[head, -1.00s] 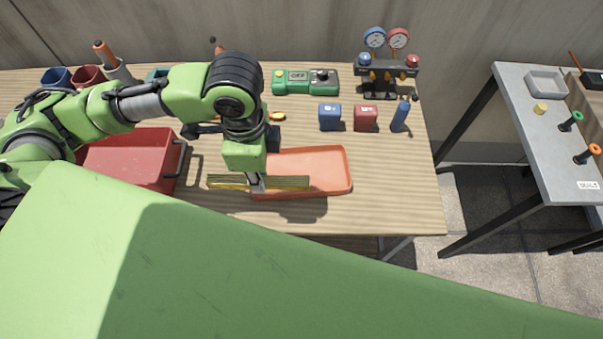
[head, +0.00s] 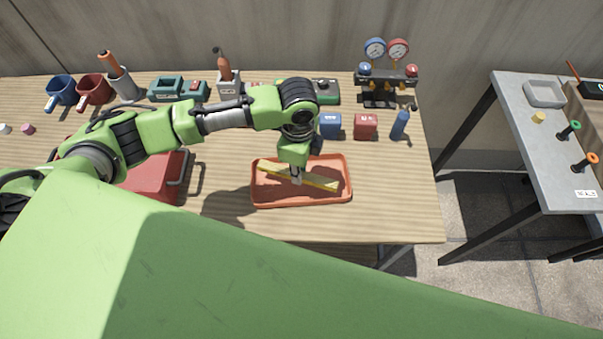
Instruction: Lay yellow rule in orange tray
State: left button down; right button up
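The yellow rule (head: 320,181) is a long thin bar, slanting slightly down to the right. It is within the outline of the orange tray (head: 303,202) in the head view. I cannot tell whether it touches the tray floor or is held just above it. My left gripper (head: 296,178) points down over the tray and is shut on the rule near its middle, with the fingertips partly hidden by the wrist. My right gripper is not in view.
A red toolbox (head: 152,182) stands left of the tray, partly behind my arm. Blue (head: 330,126) and red (head: 365,126) boxes, a blue bottle (head: 400,124) and a gauge set (head: 386,75) stand behind it. The wooden table (head: 395,205) is clear to the right.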

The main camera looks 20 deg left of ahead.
pick_arm(q)
jog(key=shift+w+d+f, duration=0.15)
jog(key=shift+w+f, duration=0.25)
jog(key=shift+f, duration=0.05)
notch_tip(320, 180, down, 3)
jog(key=shift+w+f+p, duration=0.1)
jog(key=shift+f+p, duration=0.1)
jog(key=shift+p, duration=0.35)
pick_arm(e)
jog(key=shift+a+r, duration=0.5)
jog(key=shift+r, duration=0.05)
pick_arm(q)
jog(key=shift+f, duration=0.2)
jog(key=c, duration=1.9)
grip_release()
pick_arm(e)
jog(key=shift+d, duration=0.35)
pick_arm(q)
jog(key=shift+r, duration=0.1)
